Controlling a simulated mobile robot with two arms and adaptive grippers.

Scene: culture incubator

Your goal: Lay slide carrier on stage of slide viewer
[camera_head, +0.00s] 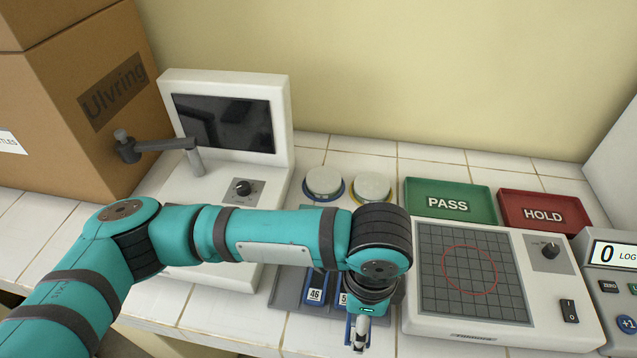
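The slide viewer (282,115) is a white unit with a dark screen, a grey swing arm and a dial, standing at the back left. My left arm crosses in front of its base and hides much of it, so I cannot make out the stage. Blue slide carriers with number labels, one reading 46 (315,295), stand in a grey rack (284,290) right of the viewer. My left gripper (359,335) points down at the front of the rack, with blue edges beside its fingers. Whether it is shut on a carrier cannot be told. My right gripper is out of view.
Two round lidded containers (324,182) stand behind the rack. A green PASS tray (450,200) and a red HOLD tray (543,211) lie at the back right. A white unit with a gridded plate (470,270) and a counter (612,275) fill the right. A cardboard box (75,100) stands left.

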